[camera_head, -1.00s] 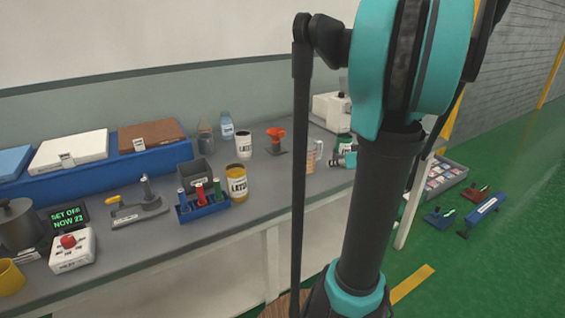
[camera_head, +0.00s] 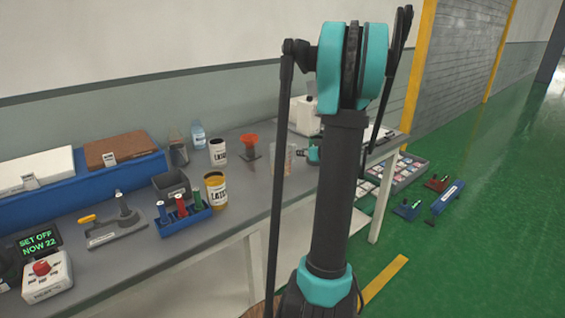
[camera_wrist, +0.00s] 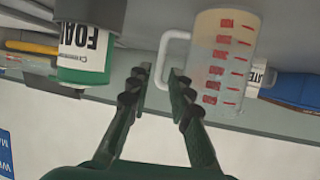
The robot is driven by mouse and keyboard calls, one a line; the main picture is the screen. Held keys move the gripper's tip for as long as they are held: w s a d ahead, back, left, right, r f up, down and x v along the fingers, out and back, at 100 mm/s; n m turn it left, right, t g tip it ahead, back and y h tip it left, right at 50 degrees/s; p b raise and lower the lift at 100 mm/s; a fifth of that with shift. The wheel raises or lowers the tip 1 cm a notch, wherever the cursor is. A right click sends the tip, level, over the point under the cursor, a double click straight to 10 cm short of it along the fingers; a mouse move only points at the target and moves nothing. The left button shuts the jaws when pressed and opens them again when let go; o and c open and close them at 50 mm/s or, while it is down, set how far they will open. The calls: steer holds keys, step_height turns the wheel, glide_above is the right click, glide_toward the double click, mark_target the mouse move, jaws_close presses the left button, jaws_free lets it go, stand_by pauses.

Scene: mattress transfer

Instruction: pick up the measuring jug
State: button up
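The measuring jug (camera_wrist: 228,62) is clear with a white handle and red scale marks. It fills the upper right of the wrist view. In the head view the jug (camera_head: 290,156) stands on the bench, partly hidden by my arm. My gripper (camera_wrist: 159,78) is open and empty in the wrist view. Its right fingertip is close to the lower part of the jug's handle, just left of the jug body. I cannot tell whether they touch. The fingers are not clear in the head view.
A green foam container (camera_wrist: 84,50) is left of my gripper in the wrist view, label upside down. A blue object (camera_wrist: 300,90) lies right of the jug.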

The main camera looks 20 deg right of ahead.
mark_target(295, 158)
steer(key=shift+x, duration=3.2)
steer(key=shift+r, duration=0.1)
steer(key=shift+c, duration=0.6)
jaws_close()
